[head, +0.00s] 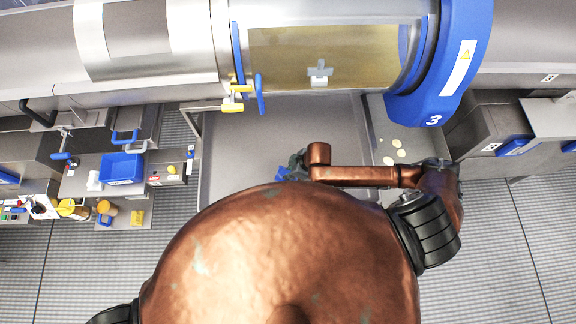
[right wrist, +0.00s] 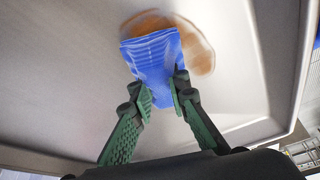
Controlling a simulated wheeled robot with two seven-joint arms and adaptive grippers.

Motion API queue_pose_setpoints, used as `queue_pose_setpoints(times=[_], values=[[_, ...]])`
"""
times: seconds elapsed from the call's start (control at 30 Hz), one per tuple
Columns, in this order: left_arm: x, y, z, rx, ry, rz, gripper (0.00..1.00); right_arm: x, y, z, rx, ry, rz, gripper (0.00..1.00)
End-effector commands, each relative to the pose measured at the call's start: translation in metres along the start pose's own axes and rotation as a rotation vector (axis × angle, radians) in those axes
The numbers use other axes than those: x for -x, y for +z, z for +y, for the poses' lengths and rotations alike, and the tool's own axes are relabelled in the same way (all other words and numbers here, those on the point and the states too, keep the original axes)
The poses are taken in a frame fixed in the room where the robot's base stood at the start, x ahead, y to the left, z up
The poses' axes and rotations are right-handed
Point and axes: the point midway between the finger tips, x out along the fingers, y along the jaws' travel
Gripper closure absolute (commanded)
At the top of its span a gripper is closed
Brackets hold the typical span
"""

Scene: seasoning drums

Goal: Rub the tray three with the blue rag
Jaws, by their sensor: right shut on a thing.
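The blue rag (right wrist: 155,62) is pinched between the fingertips of my right gripper (right wrist: 162,92) in the right wrist view. The rag lies over or just above a brown-orange stain (right wrist: 200,50) on the grey metal tray (right wrist: 60,70); I cannot tell whether it presses on the surface. In the head view the tray (head: 240,135) lies below the drum marked 3 (head: 433,120). There the rag (head: 283,172) shows as a small blue patch beside my right gripper (head: 296,160), partly hidden by my body. My left gripper is out of view.
Several pale spots (head: 393,150) lie on the metal surface right of the tray. A blue bin (head: 121,168), yellow-topped containers (head: 68,208) and blue-handled fittings stand at the left. The tray's raised rim (right wrist: 285,110) runs along its right side.

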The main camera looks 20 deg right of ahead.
Motion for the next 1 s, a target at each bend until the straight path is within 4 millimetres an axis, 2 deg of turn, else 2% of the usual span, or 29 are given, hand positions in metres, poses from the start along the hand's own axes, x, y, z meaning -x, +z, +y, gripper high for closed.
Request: queue_pose_setpoints(times=[0.1,0.47,1.0], values=[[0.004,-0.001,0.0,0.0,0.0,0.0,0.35,0.0,0.006,-0.005,-0.004,-0.002,-0.01,1.0],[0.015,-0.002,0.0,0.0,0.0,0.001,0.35,0.002,0.004,-0.004,-0.003,0.0,-0.008,1.0],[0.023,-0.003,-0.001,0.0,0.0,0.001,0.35,-0.001,-0.011,0.03,-0.002,0.002,-0.002,1.0]])
